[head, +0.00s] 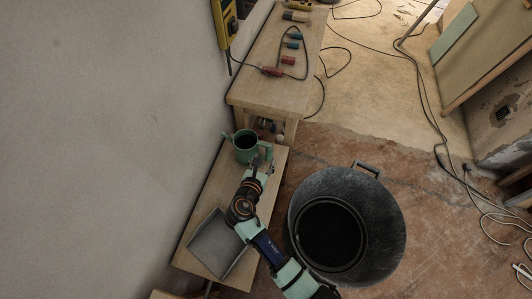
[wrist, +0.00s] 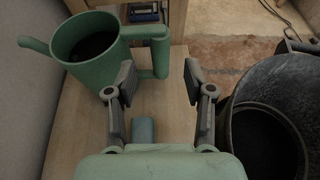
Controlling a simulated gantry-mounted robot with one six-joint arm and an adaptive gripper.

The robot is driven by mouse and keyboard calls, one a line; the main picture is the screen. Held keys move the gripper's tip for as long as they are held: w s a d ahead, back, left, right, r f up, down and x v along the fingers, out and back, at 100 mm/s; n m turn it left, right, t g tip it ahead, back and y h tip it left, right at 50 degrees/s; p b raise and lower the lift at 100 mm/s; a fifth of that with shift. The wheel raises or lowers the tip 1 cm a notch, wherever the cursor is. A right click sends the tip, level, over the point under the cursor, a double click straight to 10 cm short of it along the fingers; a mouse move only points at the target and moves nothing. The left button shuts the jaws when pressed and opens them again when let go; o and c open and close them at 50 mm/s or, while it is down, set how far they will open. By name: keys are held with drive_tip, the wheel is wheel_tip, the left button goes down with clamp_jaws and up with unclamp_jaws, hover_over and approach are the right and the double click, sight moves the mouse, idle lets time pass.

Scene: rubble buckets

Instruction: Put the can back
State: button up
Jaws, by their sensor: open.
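The can is a green watering can (head: 245,148) standing upright at the far end of the low wooden bench, near the wall. In the wrist view the can (wrist: 88,48) is at the upper left, its opening up, its spout to the left and its handle (wrist: 160,55) to the right. My gripper (head: 262,162) is open beside the can, on the handle side. In the wrist view my gripper's two fingers (wrist: 160,72) are spread, with the handle showing between and just beyond the tips. I cannot tell whether they touch it.
A grey tray (head: 204,244) lies on the near part of the low bench (head: 199,203). A large dark bucket (head: 388,220) stands on the floor to the right. A higher bench (head: 262,92) with tools and a cable is behind the can. The grey wall closes the left side.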

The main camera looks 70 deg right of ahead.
idle(0.4)
drive_tip(key=w+a+r+m+t+y, duration=0.2)
drive_tip(key=w+a+r+m+t, duration=0.1)
drive_tip(key=w+a+r+m, duration=0.25)
drive_tip(key=w+a+r+m+t+y, duration=0.2)
drive_tip(key=w+a+r+m, duration=0.15)
drive_tip(key=a+m, duration=0.4)
drive_tip(key=s+a+r+m+t+y, duration=0.1)
drive_tip(key=a+r+m+t+y, duration=0.15)
drive_tip(key=a+r, duration=0.4)
drive_tip(key=s+a+r+m+t+y, duration=0.15)
drive_tip(key=a+r+y, duration=0.25)
drive_tip(key=a, duration=0.6)
drive_tip(key=a+r+m+t+y, duration=0.25)
drive_tip(key=a+r, duration=0.25)
drive_tip(key=a, duration=0.3)
wheel_tip(320, 180, up, 42)
drive_tip(key=p, duration=4.2)
drive_tip(key=shift+s+d, duration=0.15)
drive_tip(key=shift+d, duration=0.15)
drive_tip(key=shift+f, duration=0.1)
